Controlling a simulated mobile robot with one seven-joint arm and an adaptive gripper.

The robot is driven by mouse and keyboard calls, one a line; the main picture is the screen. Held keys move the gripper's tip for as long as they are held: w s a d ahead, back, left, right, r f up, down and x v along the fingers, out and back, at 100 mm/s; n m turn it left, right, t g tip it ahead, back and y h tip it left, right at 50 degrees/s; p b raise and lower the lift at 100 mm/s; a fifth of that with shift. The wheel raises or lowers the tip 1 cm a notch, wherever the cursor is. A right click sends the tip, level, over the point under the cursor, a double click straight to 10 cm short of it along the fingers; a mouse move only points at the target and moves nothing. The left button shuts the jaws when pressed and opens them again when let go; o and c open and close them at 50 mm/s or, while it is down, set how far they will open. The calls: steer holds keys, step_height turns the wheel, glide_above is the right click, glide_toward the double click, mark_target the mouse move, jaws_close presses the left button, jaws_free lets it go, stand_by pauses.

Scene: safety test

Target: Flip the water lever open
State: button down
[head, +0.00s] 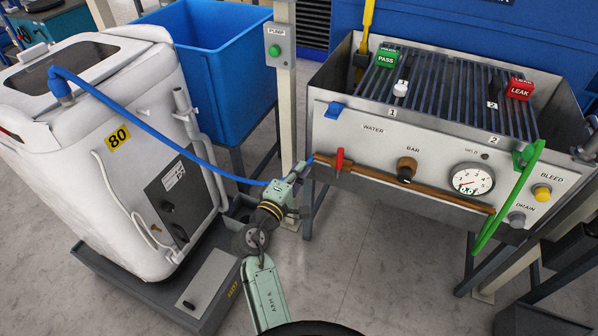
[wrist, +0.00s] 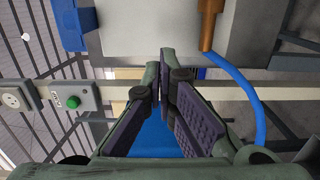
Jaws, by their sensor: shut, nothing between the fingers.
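A small red lever (head: 340,160) stands upright on the brown pipe (head: 385,180), below the WATER label on the steel test bench (head: 345,142). It points up, across the pipe's line. My gripper (head: 299,171) is just left of the pipe's left end, apart from the lever. In the wrist view my gripper's dark pads (wrist: 164,78) are close together at the tips, with nothing held. The brown pipe end (wrist: 208,30) and the blue hose show right of the fingers there. The lever is not visible in the wrist view.
A blue hose (head: 210,166) runs from the white machine (head: 75,140) to the pipe's left end, close by my gripper. A post with the PUMP button (head: 275,50) stands behind my gripper. A gauge (head: 471,180) and green handle (head: 510,200) are at the bench's right.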

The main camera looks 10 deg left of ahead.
mark_target(340, 161)
steer(key=w+d+p, duration=0.2)
steer(key=w+d, duration=0.3)
steer(key=d, duration=0.1)
steer(key=shift+p, duration=0.4)
steer(key=shift+d, duration=0.15)
steer(key=shift+s+d+r+m, duration=0.1)
steer(key=shift+d+m, duration=0.05)
steer(key=shift+m, duration=0.25)
